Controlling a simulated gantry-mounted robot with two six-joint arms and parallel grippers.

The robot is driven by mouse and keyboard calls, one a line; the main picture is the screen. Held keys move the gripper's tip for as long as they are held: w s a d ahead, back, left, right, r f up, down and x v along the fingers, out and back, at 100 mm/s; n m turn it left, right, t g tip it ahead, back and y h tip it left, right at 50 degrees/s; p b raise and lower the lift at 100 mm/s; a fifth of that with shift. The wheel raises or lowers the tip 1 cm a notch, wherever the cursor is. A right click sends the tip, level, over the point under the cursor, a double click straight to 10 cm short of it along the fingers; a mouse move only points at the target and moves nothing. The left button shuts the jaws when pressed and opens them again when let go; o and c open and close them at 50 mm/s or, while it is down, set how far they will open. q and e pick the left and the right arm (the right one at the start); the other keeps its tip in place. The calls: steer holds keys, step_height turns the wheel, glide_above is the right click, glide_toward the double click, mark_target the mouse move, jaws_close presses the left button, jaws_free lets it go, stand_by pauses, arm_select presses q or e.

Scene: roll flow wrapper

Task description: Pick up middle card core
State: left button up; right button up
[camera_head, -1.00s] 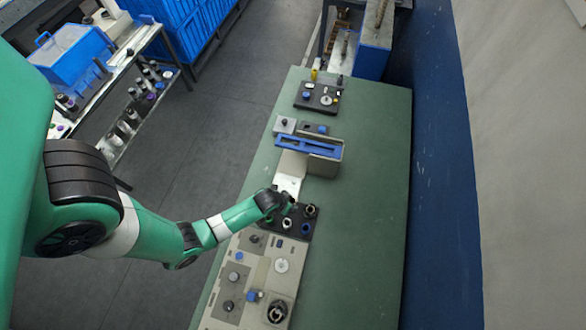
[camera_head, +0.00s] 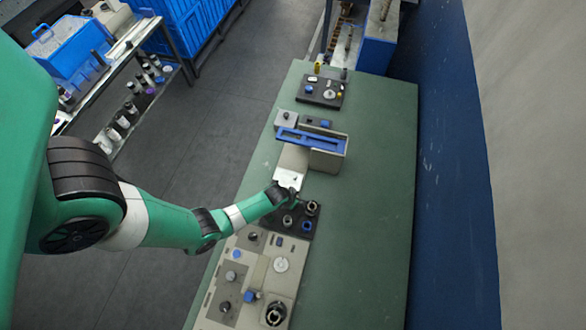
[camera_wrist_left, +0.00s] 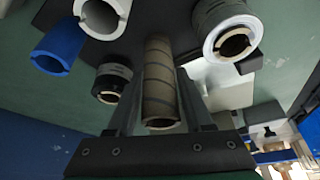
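The brown card core (camera_wrist_left: 160,85), a tube with spiral seams, stands between the two fingers of my left gripper (camera_wrist_left: 161,100) in the left wrist view. The fingers straddle it, with narrow gaps seeming to show at its sides. In the head view my left gripper (camera_head: 292,197) is low over the black holder (camera_head: 305,231), and I cannot make out the brown core there. Beside it in the wrist view are a blue core (camera_wrist_left: 58,50), a white core (camera_wrist_left: 103,17), a dark roll (camera_wrist_left: 113,80) and a black-and-white roll (camera_wrist_left: 228,32). My right gripper is not in view.
The holder sits on a green table (camera_head: 365,220). A beige panel (camera_head: 247,285) with knobs lies in front, and a grey box with a blue frame (camera_head: 312,140) stands behind. A small black panel (camera_head: 320,91) is farther back. The table's right side is clear.

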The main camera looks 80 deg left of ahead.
arm_select(q)
jaws_close()
steer(key=shift+r, duration=0.15)
steer(key=shift+r, duration=0.25)
step_height(320, 180, up, 3)
steer(key=shift+f+p, duration=0.1)
steer(key=shift+p, duration=0.85)
steer(key=s+d+r+p, duration=0.7)
steer(key=s+d+r, duration=0.2)
steer(key=s, duration=0.1)
steer(key=shift+s+d+r+p, duration=0.25)
steer(key=shift+p, duration=0.15)
